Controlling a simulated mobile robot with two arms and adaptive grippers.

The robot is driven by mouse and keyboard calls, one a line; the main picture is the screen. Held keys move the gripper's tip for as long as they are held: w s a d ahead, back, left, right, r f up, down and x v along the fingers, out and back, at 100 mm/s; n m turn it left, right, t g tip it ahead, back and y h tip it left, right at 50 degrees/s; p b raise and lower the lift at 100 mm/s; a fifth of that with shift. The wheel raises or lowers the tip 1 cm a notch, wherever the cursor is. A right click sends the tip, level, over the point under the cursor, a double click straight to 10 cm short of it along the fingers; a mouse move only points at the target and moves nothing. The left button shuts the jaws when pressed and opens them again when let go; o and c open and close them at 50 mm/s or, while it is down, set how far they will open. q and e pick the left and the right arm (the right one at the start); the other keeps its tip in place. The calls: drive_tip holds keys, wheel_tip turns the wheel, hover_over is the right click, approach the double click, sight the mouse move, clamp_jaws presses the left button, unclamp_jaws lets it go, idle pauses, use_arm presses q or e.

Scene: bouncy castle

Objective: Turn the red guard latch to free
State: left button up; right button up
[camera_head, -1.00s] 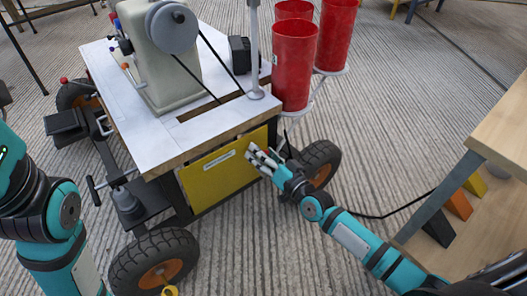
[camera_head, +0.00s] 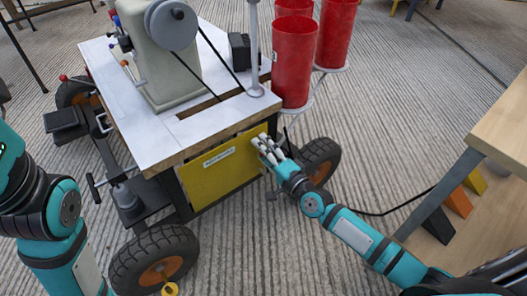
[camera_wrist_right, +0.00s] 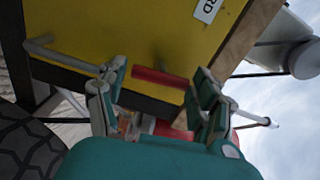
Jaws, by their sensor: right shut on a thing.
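The red guard latch (camera_wrist_right: 160,77) is a short red bar on the yellow guard panel (camera_head: 222,168) at the side of the machine cart. In the right wrist view it lies nearly level, tilted slightly, between my right gripper's fingers (camera_wrist_right: 158,92). In the head view my right gripper (camera_head: 268,150) is at the upper right corner of the panel, shut on the latch, and its fingers hide the latch there. The panel also shows in the wrist view (camera_wrist_right: 110,35). My left arm is at the left edge, with its gripper out of sight.
The cart's white top (camera_head: 130,125) carries a grey machine (camera_head: 160,65). Red tubs (camera_head: 292,65) stand just behind my right gripper. A cart wheel (camera_head: 320,160) is close beside my right wrist. A wooden bench (camera_head: 503,130) is at right, with open floor between.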

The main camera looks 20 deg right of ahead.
drive_tip(key=shift+m, duration=0.7)
drive_tip(key=o, duration=1.2)
drive_tip(key=v, duration=1.2)
